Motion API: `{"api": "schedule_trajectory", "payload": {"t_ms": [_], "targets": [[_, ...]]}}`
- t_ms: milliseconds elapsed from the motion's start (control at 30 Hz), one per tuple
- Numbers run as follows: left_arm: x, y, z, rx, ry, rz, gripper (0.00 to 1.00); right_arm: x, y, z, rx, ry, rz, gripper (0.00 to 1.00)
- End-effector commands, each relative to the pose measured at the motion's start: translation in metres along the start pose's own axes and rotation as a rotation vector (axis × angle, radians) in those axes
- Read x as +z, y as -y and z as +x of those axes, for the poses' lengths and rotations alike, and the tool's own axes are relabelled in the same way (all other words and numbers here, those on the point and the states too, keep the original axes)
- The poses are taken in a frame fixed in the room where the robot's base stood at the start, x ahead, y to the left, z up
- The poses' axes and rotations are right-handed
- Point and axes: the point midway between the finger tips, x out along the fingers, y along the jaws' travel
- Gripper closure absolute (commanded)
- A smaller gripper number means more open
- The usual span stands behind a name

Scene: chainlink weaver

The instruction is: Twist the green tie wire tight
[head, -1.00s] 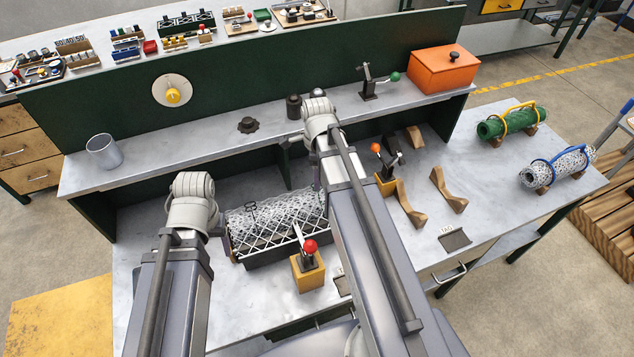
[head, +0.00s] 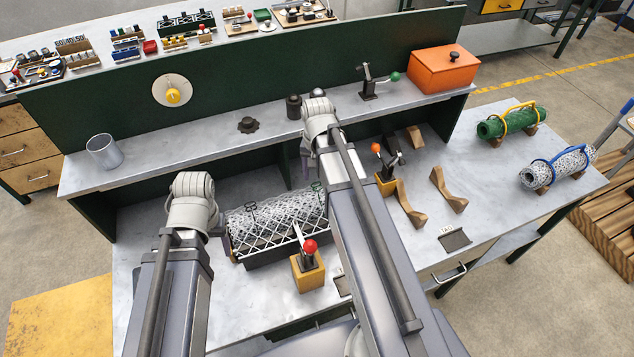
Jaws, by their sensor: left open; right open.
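The green tie wire (head: 317,186) shows as a small loop at the upper right end of the grey chainlink roll (head: 275,215), partly beside my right arm. I cannot tell how tight it is. A dark tie wire (head: 251,209) stands up from the left part of the roll. The roll lies in a dark cradle (head: 268,256). My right gripper (head: 304,160) is mostly hidden behind its arm, above and behind the green wire. My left gripper (head: 214,219) is mostly hidden by its wrist, at the left end of the roll. Both are open, and I see nothing held.
A red-knobbed lever on a yellow block (head: 307,274) stands in front of the roll. An orange-knobbed lever (head: 386,172) and wooden cradles (head: 410,205) are to the right. A shelf (head: 200,150) runs behind. A green roll (head: 511,122) and white roll (head: 557,168) lie far right.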

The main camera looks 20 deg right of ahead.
Motion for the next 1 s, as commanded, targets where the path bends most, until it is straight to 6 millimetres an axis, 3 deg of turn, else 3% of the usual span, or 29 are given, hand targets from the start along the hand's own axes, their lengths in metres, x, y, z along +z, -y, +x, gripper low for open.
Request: {"api": "schedule_trajectory", "payload": {"t_ms": [1000], "targets": [[0.0, 0.0, 0.0, 0.0, 0.0, 0.0, 0.32, 0.0, 0.0, 0.0, 0.0, 0.0, -1.311, 0.38]]}}
